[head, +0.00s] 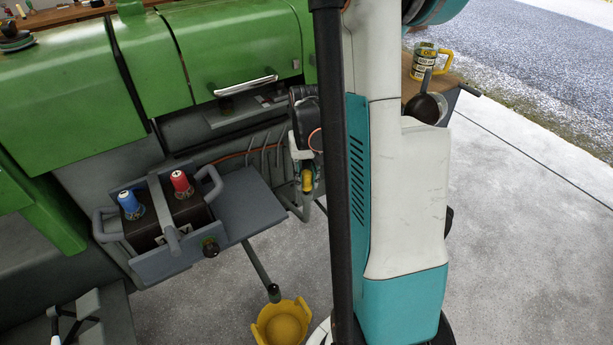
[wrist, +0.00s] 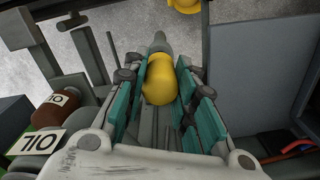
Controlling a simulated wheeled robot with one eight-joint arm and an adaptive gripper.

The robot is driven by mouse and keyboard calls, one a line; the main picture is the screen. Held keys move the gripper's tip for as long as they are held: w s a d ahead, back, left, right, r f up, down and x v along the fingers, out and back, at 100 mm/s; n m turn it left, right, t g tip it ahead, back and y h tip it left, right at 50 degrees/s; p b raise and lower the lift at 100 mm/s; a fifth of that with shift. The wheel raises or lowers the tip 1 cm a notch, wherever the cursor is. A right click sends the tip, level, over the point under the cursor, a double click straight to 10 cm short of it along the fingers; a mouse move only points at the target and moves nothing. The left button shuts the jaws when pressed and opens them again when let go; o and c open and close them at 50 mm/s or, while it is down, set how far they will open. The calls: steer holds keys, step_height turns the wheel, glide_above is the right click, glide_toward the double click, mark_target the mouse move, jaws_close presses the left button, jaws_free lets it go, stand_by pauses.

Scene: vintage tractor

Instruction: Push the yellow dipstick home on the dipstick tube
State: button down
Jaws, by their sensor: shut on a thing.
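The yellow dipstick (head: 307,182) shows its knob below my gripper in the head view, beside the grey tractor side. In the wrist view the yellow dipstick (wrist: 160,79) lies between the teal fingers. My gripper (head: 305,168) is shut on it and points down; in the wrist view my gripper (wrist: 158,75) has a finger on each side of the knob. The grey dipstick tube (head: 303,212) shows just below the knob, and a grey end (wrist: 160,42) lies past the knob in the wrist view. I cannot tell whether a gap remains between knob and tube.
A battery (head: 172,218) with blue and red caps sits in a grey tray left of my gripper. A yellow bowl (head: 283,323) is on the floor below. An oil can (head: 428,60) stands on a bench at right. Brown oil-labelled item (wrist: 58,108) is close at left.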

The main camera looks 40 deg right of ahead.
steer(key=shift+f+b, duration=0.75)
steer(key=shift+f, duration=0.25)
steer(key=c, duration=1.2)
jaws_free()
steer(key=shift+r, duration=0.2)
step_height(320, 180, up, 12)
steer(key=shift+f, duration=0.1)
